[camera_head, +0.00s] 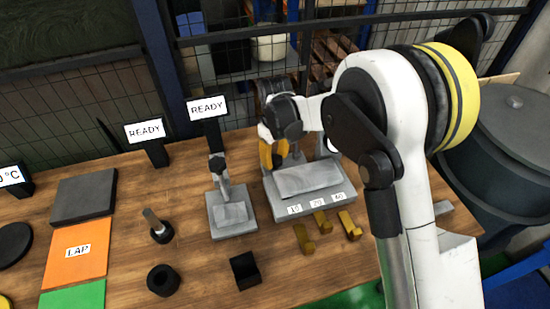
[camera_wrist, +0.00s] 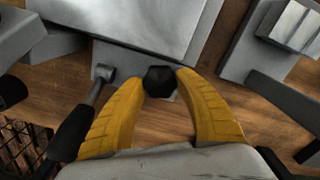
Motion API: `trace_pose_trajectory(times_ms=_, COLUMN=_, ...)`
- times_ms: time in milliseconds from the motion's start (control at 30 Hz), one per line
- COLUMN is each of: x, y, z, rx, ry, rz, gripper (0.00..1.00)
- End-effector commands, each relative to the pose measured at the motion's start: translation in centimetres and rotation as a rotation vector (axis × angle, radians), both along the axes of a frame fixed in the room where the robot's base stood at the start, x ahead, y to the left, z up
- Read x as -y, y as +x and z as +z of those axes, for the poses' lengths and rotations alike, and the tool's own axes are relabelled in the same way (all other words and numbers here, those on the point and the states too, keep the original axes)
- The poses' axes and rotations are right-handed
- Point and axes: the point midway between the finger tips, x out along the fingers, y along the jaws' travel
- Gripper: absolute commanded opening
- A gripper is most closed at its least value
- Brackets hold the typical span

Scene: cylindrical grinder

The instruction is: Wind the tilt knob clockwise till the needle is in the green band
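The black faceted tilt knob (camera_wrist: 160,82) shows between the yellow fingertips of my gripper (camera_wrist: 161,77) in the wrist view. A fingertip lies against each side of it, and the fingers look closed on it. In the head view my gripper (camera_head: 273,154) points down at the back left of the grey grinder base (camera_head: 350,205), and the knob is hidden there. The grinder's pale table plate (camera_head: 310,180) lies in front of the gripper. A white round face (camera_head: 332,145), perhaps the dial, is partly hidden by my arm; no needle or green band can be made out.
A smaller grey fixture (camera_head: 232,218) stands left of the grinder, with a READY sign (camera_head: 207,108) behind. Several brass pieces (camera_head: 320,222) lie in front of the grinder. A black square block (camera_head: 245,270) and a black ring (camera_head: 163,280) stand nearer the front.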

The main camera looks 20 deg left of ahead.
Motion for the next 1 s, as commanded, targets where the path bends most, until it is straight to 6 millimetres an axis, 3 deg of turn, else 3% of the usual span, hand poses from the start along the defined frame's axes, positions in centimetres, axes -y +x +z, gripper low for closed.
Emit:
trace_pose_trajectory(times_ms=400, x=0.01, y=0.05, z=-0.04, rx=0.001, ry=0.001, rz=-0.373, gripper=0.09)
trace_pose_trajectory(times_ms=767, x=0.01, y=0.06, z=-0.02, rx=0.001, ry=0.001, rz=-0.420, gripper=0.09)
trace_pose_trajectory(times_ms=800, x=0.01, y=0.06, z=-0.03, rx=0.001, ry=0.001, rz=-0.420, gripper=0.48)
trace_pose_trajectory(times_ms=833, x=0.01, y=0.06, z=-0.02, rx=0.001, ry=0.001, rz=-0.420, gripper=0.57)
trace_pose_trajectory(times_ms=867, x=0.01, y=0.06, z=-0.02, rx=0.001, ry=0.001, rz=-0.420, gripper=0.62)
trace_pose_trajectory(times_ms=1000, x=0.02, y=0.05, z=-0.02, rx=0.001, ry=0.001, rz=-0.419, gripper=0.62)
